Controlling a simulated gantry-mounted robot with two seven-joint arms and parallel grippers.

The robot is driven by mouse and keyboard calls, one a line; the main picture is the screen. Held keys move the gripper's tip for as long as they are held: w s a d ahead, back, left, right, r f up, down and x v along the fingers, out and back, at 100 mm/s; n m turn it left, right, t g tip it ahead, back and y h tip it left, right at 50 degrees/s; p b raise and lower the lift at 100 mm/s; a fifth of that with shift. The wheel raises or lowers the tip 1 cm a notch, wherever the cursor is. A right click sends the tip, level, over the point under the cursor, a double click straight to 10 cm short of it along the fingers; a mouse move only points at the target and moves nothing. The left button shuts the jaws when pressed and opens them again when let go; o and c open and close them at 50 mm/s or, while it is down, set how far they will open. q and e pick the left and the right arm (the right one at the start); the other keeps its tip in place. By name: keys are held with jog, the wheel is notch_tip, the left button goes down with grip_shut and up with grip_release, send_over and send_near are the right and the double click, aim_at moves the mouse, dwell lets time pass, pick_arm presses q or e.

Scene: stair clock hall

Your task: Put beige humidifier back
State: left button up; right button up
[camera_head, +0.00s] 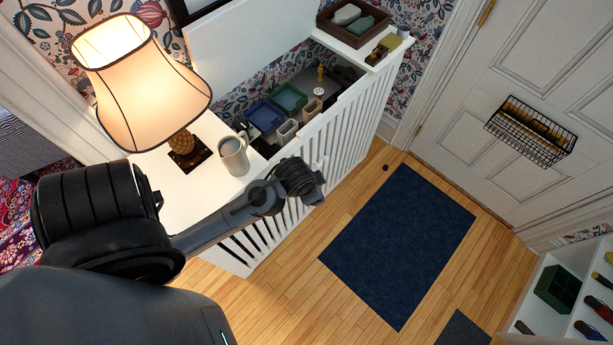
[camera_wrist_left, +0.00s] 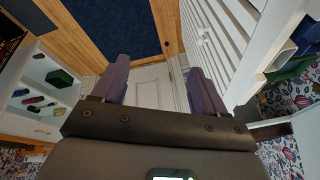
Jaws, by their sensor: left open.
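No thing in view is clearly recognisable as the beige humidifier. Small pale containers, one whitish (camera_head: 287,131) and one beige (camera_head: 312,108), stand inside the open-topped white slatted cabinet (camera_head: 345,130). A grey-beige mug-like vessel (camera_head: 233,156) stands on the cabinet's near top, beside the lamp. My left gripper (camera_head: 318,186) is in front of the slatted side, apart from these things. In the left wrist view its two fingers (camera_wrist_left: 158,66) are spread with nothing between them. My right gripper is not in view.
A lit lamp (camera_head: 140,90) stands at the cabinet's near end. Blue and green trays (camera_head: 289,98) lie inside it. A brown box (camera_head: 352,22) sits on the far top. A dark blue mat (camera_head: 400,240) covers clear floor. A white shelf (camera_head: 545,315) stands at lower right.

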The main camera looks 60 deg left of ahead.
pick_arm(q)
jog(key=s+d+r+h, duration=0.1)
jog(key=s+d+r, duration=0.1)
jog(key=s+d, duration=0.5)
jog(key=shift+d+m+h, duration=0.3)
jog(key=shift+d+h, duration=0.1)
jog(key=shift+d, duration=0.5)
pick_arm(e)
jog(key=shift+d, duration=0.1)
pick_arm(q)
jog(key=shift+r, duration=0.1)
